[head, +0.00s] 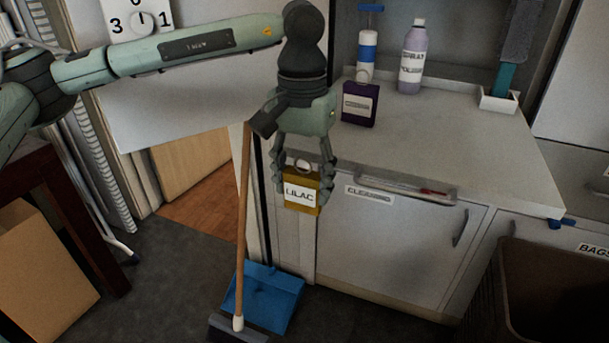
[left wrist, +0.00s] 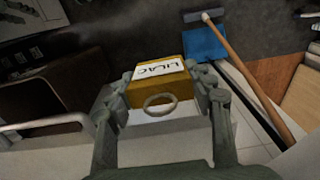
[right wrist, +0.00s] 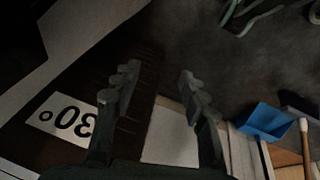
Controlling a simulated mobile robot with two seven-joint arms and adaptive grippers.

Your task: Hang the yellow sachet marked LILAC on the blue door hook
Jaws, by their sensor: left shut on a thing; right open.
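The yellow sachet (head: 306,208) has a white LILAC label and a pale ring on top. It hangs upright in front of the cabinet, below the counter top. My left gripper (head: 303,182) points down and is shut on it. The left wrist view shows the sachet (left wrist: 158,97) between the fingers, with its ring (left wrist: 160,105) towards the palm. A small blue piece (head: 562,222), which looks like the door hook, is at the counter's right front corner, well right of the sachet. Its shape is unclear. My right gripper (right wrist: 158,75) is open and empty, outside the head view.
A CLEANING cabinet door (head: 390,245) and a tray (head: 405,190) are right of the sachet. Bottles (head: 412,58) and a purple box (head: 360,103) stand on the counter. A broom (head: 243,215) and blue dustpan (head: 268,295) are below left. A dark bin (head: 555,290) is at lower right.

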